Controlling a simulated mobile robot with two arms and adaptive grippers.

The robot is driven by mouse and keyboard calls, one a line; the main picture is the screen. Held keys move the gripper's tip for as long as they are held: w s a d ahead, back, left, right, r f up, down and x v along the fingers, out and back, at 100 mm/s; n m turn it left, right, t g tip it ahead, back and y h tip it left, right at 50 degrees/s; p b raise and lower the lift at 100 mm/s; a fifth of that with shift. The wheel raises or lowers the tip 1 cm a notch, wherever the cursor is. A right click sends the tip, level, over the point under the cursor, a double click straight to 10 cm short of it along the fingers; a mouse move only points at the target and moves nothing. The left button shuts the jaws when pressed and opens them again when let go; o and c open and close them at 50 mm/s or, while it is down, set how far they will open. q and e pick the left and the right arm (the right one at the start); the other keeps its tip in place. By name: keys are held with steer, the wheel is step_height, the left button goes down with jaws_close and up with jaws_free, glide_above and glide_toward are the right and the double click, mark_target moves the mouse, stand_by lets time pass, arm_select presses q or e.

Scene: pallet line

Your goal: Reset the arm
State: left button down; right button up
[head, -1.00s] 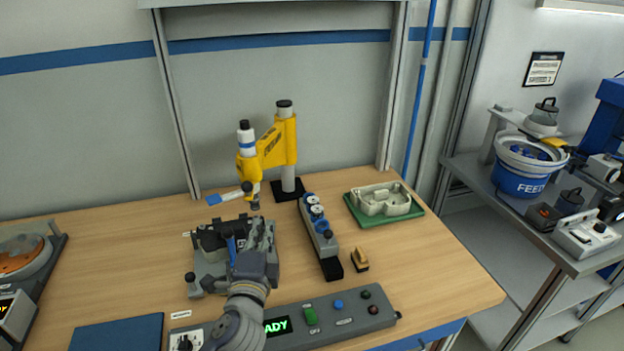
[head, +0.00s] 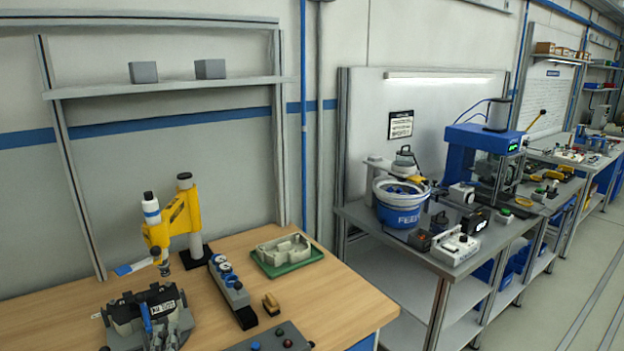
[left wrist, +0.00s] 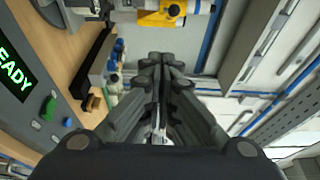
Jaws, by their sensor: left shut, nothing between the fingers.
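My right gripper is in neither view.
A yellow arm press (head: 178,222) stands behind the fixture. A narrow rack (head: 232,288) of blue-topped parts, a stamp-like block (head: 271,304) and a green tray (head: 288,266) with a beige casting lie to the right. A control box (head: 272,338) is at the front edge.

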arm_select(q)
steer(key=s+f+n+g, duration=0.65)
steer(key=s+f, duration=0.35)
steer(key=f, duration=0.2)
steer(key=s+d+f+n+g+h, duration=0.3)
steer(key=s+d+f+g, duration=0.15)
steer(key=s, duration=0.45)
steer(key=s+d+f+n+g+h, duration=0.25)
steer(key=s+f+n, duration=0.2)
steer(key=s, duration=0.45)
step_height(320, 180, down, 29)
steer(key=s+m+g+b, duration=0.1)
steer(key=s+g, duration=0.1)
steer(key=s+a+f+b, duration=0.1)
steer(key=s+a+f, duration=0.2)
steer(key=s+f, duration=1.2)
steer(key=shift+s+m+g, duration=0.3)
steer(key=shift+s+g, duration=0.15)
steer(key=shift+s, duration=0.2)
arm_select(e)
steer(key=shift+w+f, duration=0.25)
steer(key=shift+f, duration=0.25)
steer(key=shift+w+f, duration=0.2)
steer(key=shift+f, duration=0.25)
arm_select(q)
steer(key=shift+y, duration=0.25)
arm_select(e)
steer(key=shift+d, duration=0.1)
